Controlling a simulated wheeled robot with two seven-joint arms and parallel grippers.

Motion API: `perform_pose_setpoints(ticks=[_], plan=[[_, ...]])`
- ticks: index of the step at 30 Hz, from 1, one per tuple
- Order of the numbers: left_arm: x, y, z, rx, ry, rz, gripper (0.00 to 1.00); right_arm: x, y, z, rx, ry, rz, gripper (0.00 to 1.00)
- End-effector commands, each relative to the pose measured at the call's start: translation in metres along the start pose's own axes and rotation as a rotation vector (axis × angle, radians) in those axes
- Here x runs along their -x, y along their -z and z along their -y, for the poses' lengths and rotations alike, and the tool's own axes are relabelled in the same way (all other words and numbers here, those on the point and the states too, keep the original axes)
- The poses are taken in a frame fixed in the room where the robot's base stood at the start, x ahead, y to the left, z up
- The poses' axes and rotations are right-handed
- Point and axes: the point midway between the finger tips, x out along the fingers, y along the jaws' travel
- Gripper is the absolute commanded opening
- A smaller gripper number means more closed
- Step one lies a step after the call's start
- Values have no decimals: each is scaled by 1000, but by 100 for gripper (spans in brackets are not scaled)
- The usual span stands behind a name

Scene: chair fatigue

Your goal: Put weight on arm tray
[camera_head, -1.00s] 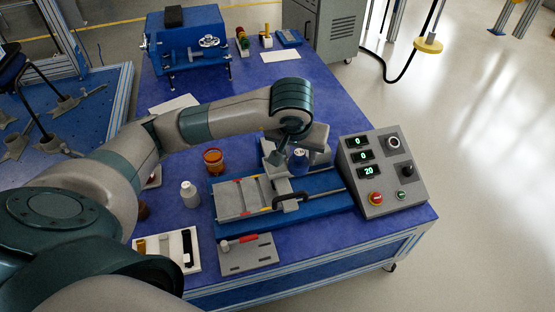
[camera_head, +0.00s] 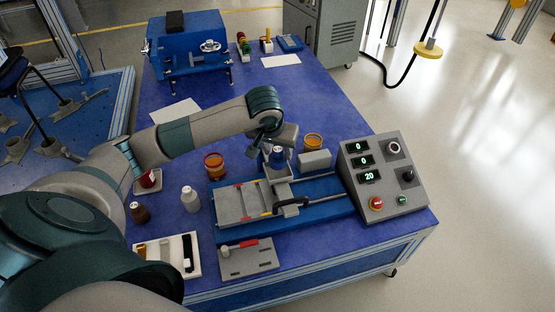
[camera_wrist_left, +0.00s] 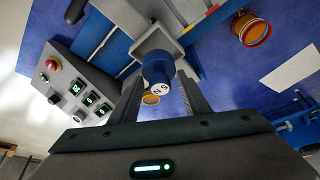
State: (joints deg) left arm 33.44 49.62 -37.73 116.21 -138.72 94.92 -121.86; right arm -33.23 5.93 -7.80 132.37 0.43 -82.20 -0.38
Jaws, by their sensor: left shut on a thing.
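My left gripper (camera_head: 268,140) reaches in from the left over the blue test fixture (camera_head: 325,208). It is shut on a small blue weight (camera_head: 278,158), partly hidden by the fingers in the head view. In the left wrist view the weight (camera_wrist_left: 157,72) sits between the two fingers, its pale marked end towards the camera. The grey square arm tray (camera_wrist_left: 148,44) lies just beyond the weight there, and in the head view it (camera_head: 284,178) is directly under the weight. I cannot tell whether the weight touches the tray. My right gripper is not in view.
A grey control box (camera_head: 382,178) with displays stands right of the fixture. A grey block (camera_head: 314,160) and amber jars (camera_head: 313,142) (camera_head: 214,165) stand nearby. A white bottle (camera_head: 190,196) and dark bottle (camera_head: 140,213) are left.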

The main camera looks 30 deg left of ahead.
Motion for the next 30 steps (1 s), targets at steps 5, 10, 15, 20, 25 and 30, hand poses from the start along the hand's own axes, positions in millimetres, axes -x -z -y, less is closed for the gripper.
perform_pose_setpoints(ticks=[5, 10, 15, 20, 25, 30], plan=[[-2, -1, 0, 0, -1, -1, 4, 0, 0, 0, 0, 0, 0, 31], [-18, -8, 0, 0, -1, 2, 4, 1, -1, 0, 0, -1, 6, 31], [-34, -15, 0, 0, 0, 1, 4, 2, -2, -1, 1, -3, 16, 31], [-36, -15, 0, -1, 0, -3, 4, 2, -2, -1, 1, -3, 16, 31], [-36, -15, 0, -1, 0, -3, 4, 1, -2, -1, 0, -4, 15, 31], [-38, -16, 0, -1, 0, -3, 4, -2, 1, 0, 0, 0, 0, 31]])
